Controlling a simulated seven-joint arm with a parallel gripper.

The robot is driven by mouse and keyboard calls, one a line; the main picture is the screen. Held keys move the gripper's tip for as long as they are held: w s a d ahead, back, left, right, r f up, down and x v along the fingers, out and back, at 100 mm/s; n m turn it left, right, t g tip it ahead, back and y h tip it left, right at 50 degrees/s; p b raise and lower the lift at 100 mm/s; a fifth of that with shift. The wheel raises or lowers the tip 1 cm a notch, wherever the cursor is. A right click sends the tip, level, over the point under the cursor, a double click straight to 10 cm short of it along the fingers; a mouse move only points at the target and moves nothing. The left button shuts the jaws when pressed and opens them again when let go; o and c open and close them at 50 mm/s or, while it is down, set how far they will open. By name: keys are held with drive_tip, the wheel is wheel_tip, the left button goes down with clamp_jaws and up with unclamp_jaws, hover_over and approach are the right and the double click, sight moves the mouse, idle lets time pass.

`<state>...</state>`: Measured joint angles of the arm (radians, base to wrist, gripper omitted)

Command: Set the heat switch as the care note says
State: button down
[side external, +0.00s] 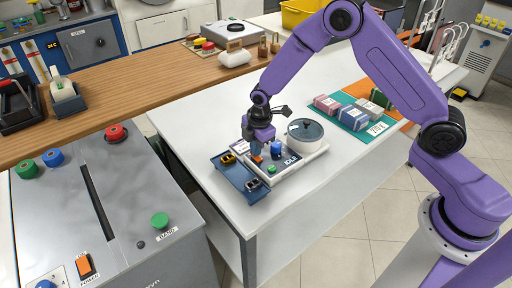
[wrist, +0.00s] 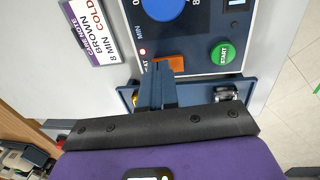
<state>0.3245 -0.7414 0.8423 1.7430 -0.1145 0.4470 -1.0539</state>
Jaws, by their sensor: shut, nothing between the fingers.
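The care note (wrist: 86,30) lies left of the machine in the wrist view and reads BROWN, 8 MIN, COLD. The heat switch (wrist: 176,63) is an orange rocker on the panel, its label partly hidden. In the side view my gripper (side external: 256,152) points down at the white machine (side external: 313,157), which shows IDLE. The switch's tilt is hard to make out.
Beside the switch are a green START button (wrist: 222,54) and a blue MIN dial (wrist: 164,5). A blue tray (side external: 231,179) with small parts sits along the machine's near edge.

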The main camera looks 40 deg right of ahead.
drive_tip(key=shift+w+f, duration=0.1)
drive_tip(key=shift+f, duration=0.2)
drive_tip(key=shift+s, duration=0.2)
